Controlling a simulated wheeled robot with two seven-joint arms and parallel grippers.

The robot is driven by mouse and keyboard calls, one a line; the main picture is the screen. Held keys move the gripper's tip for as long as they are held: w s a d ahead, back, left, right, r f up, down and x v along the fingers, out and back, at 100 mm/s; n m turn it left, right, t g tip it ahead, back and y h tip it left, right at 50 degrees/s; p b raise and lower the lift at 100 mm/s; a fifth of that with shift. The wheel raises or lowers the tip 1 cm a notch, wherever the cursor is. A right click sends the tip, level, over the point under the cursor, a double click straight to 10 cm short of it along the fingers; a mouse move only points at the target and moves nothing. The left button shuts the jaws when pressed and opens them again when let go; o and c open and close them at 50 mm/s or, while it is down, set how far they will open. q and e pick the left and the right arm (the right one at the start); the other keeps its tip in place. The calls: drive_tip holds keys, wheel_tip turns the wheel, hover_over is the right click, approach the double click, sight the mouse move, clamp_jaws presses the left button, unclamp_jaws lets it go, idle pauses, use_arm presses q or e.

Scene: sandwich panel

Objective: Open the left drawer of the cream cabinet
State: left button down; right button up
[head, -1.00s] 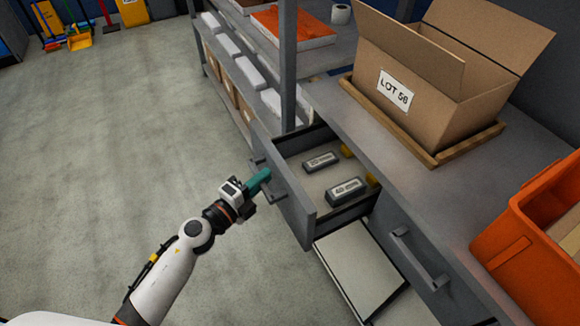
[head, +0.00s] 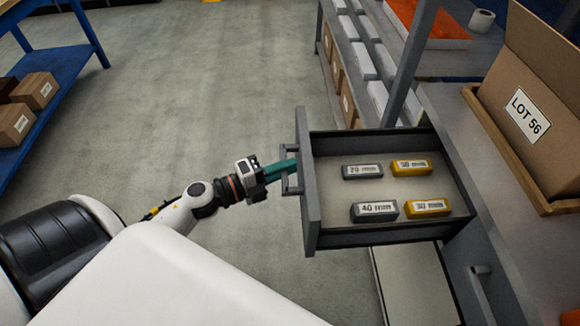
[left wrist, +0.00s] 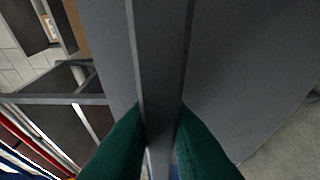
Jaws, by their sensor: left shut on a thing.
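In the left wrist view the grey handle bar (left wrist: 160,60) runs between the two green fingers (left wrist: 160,125). My right gripper is not in view.
Several grey and yellow labelled blocks (head: 374,211) lie in the drawer. Another handle (head: 482,271) shows at the lower right. A cardboard box (head: 541,90) stands on the bench (head: 540,250). A blue rack (head: 80,62) is at the upper left. The floor behind my left arm is clear.

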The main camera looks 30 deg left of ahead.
use_arm(q)
drive_tip(key=c, duration=1.4)
unclamp_jaws()
drive_tip(key=b+v, duration=0.1)
drive_tip(key=v, duration=1.1)
drive_tip(key=shift+b, duration=0.3)
